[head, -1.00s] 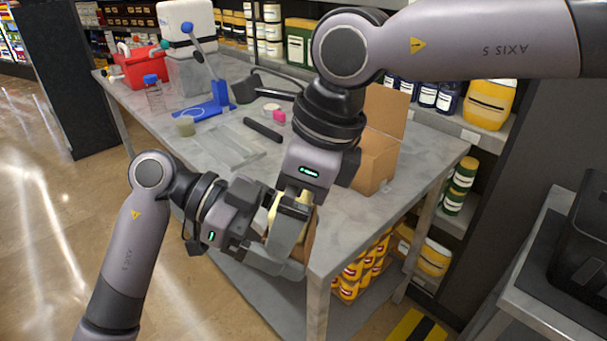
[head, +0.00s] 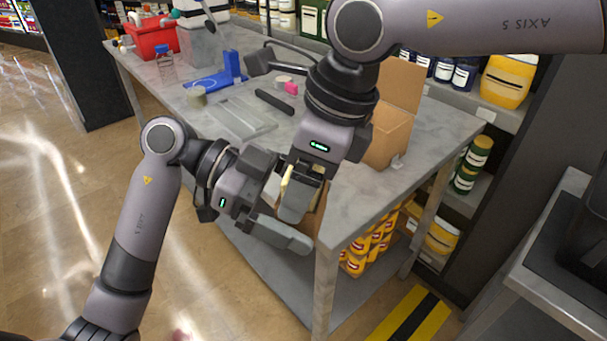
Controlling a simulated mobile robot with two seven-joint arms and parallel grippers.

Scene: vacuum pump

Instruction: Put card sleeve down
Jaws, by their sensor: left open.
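A brown card piece, which looks like the card sleeve (head: 319,212), shows in a narrow strip at the table's near corner. Most of it is hidden behind my grippers. My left gripper (head: 284,204) is open beside it, with its lower finger extending below the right gripper. My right gripper (head: 302,193) reaches down from above at the same spot. A small cream-coloured piece (head: 289,178) shows by its fingers. I cannot tell whether the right fingers are closed on the sleeve.
An open brown carton (head: 388,142) stands on the grey table (head: 372,205) to the right. A clear tray (head: 235,118), a black bar (head: 274,103), a pink item (head: 291,88) and a blue stand (head: 222,75) lie farther back. Stocked shelves are behind. Table surface right of the grippers is clear.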

